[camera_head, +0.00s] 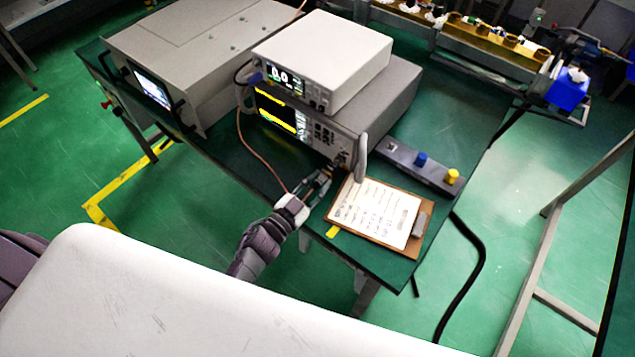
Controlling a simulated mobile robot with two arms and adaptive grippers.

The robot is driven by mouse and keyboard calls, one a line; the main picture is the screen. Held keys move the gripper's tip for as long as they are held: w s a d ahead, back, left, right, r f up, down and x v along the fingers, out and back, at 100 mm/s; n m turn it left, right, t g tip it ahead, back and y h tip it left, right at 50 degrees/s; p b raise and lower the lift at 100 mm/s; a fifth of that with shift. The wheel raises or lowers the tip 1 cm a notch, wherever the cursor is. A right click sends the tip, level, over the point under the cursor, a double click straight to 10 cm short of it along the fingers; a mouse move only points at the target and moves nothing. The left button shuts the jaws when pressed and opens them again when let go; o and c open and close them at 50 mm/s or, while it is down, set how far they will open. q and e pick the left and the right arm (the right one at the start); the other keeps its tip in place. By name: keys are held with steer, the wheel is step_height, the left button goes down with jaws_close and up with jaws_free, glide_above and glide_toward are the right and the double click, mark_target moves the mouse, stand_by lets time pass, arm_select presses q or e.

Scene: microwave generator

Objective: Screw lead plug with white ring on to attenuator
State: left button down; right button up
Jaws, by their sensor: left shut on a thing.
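My left gripper (322,182) is at the lower right front of the grey instrument (330,120) with the yellow-trace screen. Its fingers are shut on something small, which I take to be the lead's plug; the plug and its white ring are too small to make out. A thin copper-coloured lead (246,143) loops down from the instrument's left side toward the gripper. A small connector (343,158) sticks out at the lower right of the front panel, close to the fingertips; it may be the attenuator. I cannot tell whether plug and connector touch. My right gripper is not in view.
A clipboard with paper (376,213) lies right of the gripper. A white instrument (325,58) sits on top. A large grey case (195,50) stands left.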

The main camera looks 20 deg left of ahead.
arm_select(q)
steer(key=shift+m, duration=0.3)
steer(key=c, duration=0.9)
jaws_free()
steer(key=v, duration=1.2)
